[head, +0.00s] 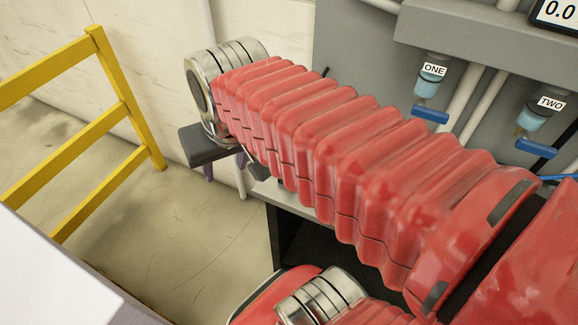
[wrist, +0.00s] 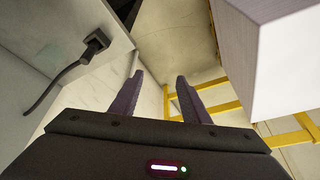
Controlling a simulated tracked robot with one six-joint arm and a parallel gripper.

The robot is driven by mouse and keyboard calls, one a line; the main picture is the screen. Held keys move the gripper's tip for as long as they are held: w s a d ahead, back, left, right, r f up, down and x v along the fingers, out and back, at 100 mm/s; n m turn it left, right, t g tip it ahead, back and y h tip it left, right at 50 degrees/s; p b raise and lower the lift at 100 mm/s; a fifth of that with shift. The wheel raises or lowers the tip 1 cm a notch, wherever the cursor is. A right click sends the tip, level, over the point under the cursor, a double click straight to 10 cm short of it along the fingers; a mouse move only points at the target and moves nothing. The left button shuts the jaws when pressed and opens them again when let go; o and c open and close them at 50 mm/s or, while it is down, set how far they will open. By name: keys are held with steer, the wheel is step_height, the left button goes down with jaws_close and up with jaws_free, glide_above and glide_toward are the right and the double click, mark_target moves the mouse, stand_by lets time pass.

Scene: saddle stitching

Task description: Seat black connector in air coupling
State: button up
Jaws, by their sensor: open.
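A black connector (wrist: 96,43) with a black cable sits on a grey surface at the upper left of the wrist view. I cannot tell whether it is plugged in or lying loose. My gripper (wrist: 160,88) is open, with two purple fingers apart and nothing between them. The connector is to the left of the fingers, clear of them. In the head view my gripper (head: 223,169) is small, fingers downward beside the grey bench edge, partly behind my red arm. I cannot make out the air coupling for sure in either view.
A yellow rail (head: 70,140) stands left over open floor. A pale block (wrist: 290,60) fills the wrist view's upper right.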

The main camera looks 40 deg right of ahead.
steer(key=w+d+m+g, duration=0.2)
steer(key=d+m+g, duration=0.2)
steer(key=d+m, duration=0.6)
steer(key=d, duration=0.9)
steer(key=shift+r+m+y, duration=0.3)
steer(key=shift+r+m, duration=0.1)
steer(key=shift+f, duration=4.3)
steer(key=shift+f, duration=2.6)
steer(key=shift+c, duration=0.3)
